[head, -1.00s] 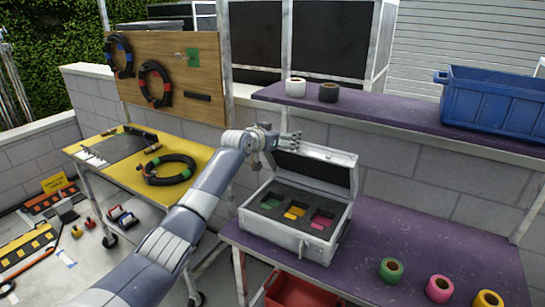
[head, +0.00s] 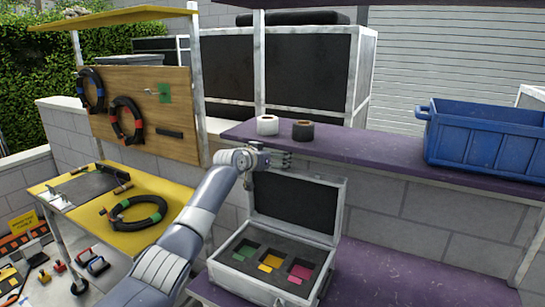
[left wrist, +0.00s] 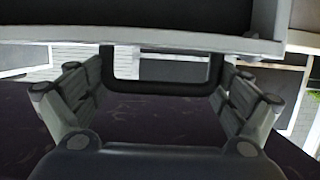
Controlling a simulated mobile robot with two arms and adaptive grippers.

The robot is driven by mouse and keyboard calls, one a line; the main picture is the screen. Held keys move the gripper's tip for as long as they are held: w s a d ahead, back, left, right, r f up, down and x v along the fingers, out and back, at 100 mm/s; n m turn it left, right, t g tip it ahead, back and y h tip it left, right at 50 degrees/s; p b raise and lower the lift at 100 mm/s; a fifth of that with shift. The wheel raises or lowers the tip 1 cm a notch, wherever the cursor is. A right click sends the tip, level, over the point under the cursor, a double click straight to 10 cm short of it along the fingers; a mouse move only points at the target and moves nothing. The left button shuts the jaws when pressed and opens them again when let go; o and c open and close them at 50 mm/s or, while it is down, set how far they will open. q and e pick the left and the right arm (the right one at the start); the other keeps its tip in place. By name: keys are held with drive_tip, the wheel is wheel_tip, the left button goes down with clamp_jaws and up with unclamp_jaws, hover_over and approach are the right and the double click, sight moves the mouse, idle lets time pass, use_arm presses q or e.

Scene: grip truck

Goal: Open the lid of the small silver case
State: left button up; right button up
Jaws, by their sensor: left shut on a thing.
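The silver case (head: 250,284) sits on the purple bench with its lid (head: 295,208) raised and standing steeply above the base. The lid's dark lining faces me. The case holds dark foam with green, yellow and pink pieces. My left gripper (head: 284,161) is at the lid's top edge, near its left corner. In the left wrist view the gripper's fingers (left wrist: 163,95) are either side of a black handle (left wrist: 160,86) and shut on it; the silver lid edge (left wrist: 150,46) runs above. My right gripper is in neither view.
A purple shelf (head: 370,154) above the bench carries a white roll (head: 267,125), a black roll (head: 302,130) and a blue crate (head: 485,138). A block wall (head: 405,212) stands behind the lid. The bench (head: 400,278) is clear right of the case.

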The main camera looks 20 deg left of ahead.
use_arm(q)
drive_tip(key=shift+r, duration=0.4)
drive_tip(key=o, duration=1.2)
drive_tip(key=shift+a, duration=0.1)
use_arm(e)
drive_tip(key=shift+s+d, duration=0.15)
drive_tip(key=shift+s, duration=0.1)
use_arm(q)
drive_tip(key=v, duration=1.1)
drive_tip(key=shift+s+a+f, duration=0.2)
drive_tip(key=shift+s+f, duration=0.1)
drive_tip(key=shift+s, duration=0.05)
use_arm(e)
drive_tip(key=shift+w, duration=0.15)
use_arm(q)
drive_tip(key=shift+s, duration=0.15)
